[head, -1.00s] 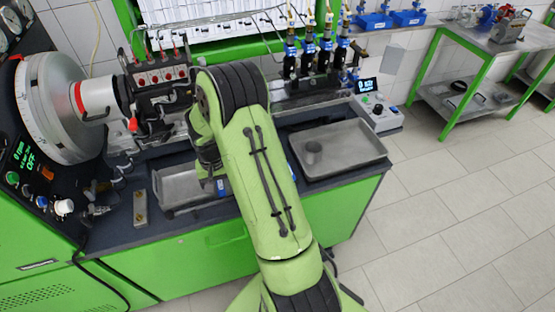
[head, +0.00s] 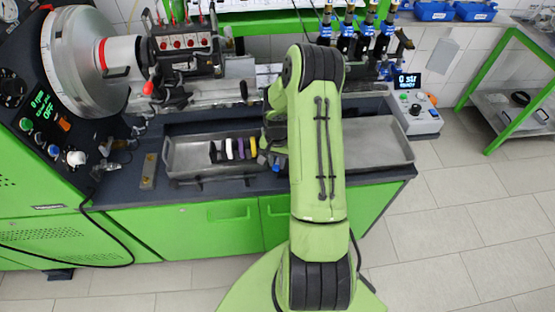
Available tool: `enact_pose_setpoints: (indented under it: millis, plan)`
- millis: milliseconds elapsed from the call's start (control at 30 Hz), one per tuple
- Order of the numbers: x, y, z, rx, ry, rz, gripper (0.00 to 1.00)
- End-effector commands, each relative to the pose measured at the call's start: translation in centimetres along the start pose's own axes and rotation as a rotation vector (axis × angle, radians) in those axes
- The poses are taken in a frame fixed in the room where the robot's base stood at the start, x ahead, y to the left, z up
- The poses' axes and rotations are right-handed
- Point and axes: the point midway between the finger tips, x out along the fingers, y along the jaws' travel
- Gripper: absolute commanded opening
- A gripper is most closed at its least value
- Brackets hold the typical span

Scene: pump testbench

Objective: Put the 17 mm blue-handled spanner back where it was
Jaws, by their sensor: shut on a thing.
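The left steel tray (head: 190,158) lies on the bench top in the head view. Several tools stand in a row in its right half, with a black, a white, a purple and a yellow handle (head: 253,147). A small blue patch (head: 262,159), which looks like the blue handle of the spanner, shows just right of the yellow handle and below my gripper. My gripper (head: 272,143) is over the right end of this tray, partly behind my arm. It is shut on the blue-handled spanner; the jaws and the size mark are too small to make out.
A second steel tray (head: 385,143) lies to the right, partly behind my arm. The machine with the large round chuck (head: 92,60) stands at the left. Injectors (head: 345,35) stand behind, and a control box (head: 415,112) is at the right. The left half of the left tray is bare.

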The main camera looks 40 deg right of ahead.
Motion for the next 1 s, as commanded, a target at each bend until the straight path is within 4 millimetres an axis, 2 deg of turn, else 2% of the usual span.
enact_pose_setpoints:
  millis: [167, 467, 500, 533, 833, 933, 1000]
  plan:
    - [-0.1, 0.0, -0.1, 0.0, 0.003, -0.001, 0.0]
    - [0.9, 0.0, -0.1, -0.001, 0.002, 0.0, 0.0]
    - [0.8, 0.0, -0.1, 0.0, 0.002, 0.0, 0.31]
    - [0.8, 0.0, -0.1, 0.0, 0.002, 0.0, 0.35]
    - [0.5, 0.0, -0.1, -0.001, 0.002, 0.0, 0.35]
    - [-0.6, 0.0, 0.0, -0.001, 0.001, -0.001, 0.35]
    - [-2.1, -0.1, -0.2, -0.001, 0.008, -0.002, 0.35]
